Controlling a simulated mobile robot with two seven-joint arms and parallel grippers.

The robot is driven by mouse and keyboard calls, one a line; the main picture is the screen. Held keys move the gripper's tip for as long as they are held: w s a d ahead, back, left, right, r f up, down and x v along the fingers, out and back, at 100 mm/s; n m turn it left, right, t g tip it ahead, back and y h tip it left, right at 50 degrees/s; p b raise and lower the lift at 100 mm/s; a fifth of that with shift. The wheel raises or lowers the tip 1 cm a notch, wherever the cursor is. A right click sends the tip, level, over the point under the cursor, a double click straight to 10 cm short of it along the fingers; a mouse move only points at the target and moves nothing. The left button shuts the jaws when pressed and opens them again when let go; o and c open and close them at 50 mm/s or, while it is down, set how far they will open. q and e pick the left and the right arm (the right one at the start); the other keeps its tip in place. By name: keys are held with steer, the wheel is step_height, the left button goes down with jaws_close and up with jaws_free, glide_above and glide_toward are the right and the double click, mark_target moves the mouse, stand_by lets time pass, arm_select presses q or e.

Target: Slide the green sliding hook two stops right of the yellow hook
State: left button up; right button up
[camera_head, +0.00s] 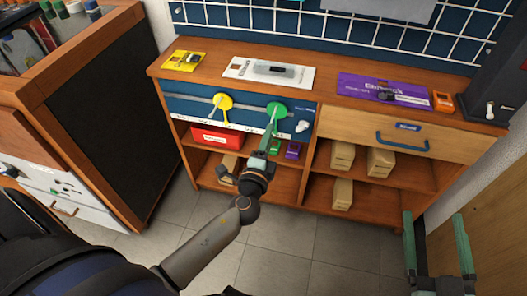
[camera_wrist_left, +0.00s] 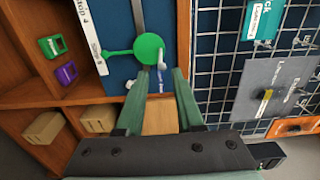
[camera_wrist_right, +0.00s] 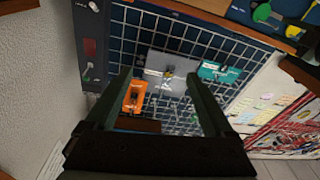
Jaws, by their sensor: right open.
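The green sliding hook (camera_head: 277,109) is a round green disc with an arm hanging from it, on a grey rail of the blue panel (camera_head: 178,104). The yellow hook (camera_head: 222,101) is on the same rail, to its left. My left gripper (camera_head: 265,140) is just in front of and below the green hook. In the left wrist view, the green disc (camera_wrist_left: 148,47) with a pale peg (camera_wrist_left: 161,62) lies just beyond the fingertips (camera_wrist_left: 160,75), which stand partly apart. Contact cannot be told. My right gripper (camera_head: 434,215) is open and empty at the lower right.
Shelves below hold a red box (camera_head: 217,137) and cardboard boxes (camera_head: 342,157). A drawer with a blue handle (camera_head: 403,146) is to the right.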

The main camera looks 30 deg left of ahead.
arm_select(q)
steer(key=v, duration=0.6)
arm_select(e)
step_height(320, 180, up, 3)
steer(key=shift+s+a+r+n+t+y, duration=0.1)
steer(key=shift+s+r+n+t+y, duration=0.1)
steer(key=shift+n+t+y, duration=0.3)
arm_select(q)
steer(key=shift+d, duration=0.1)
arm_select(e)
steer(key=shift+w+f, duration=0.1)
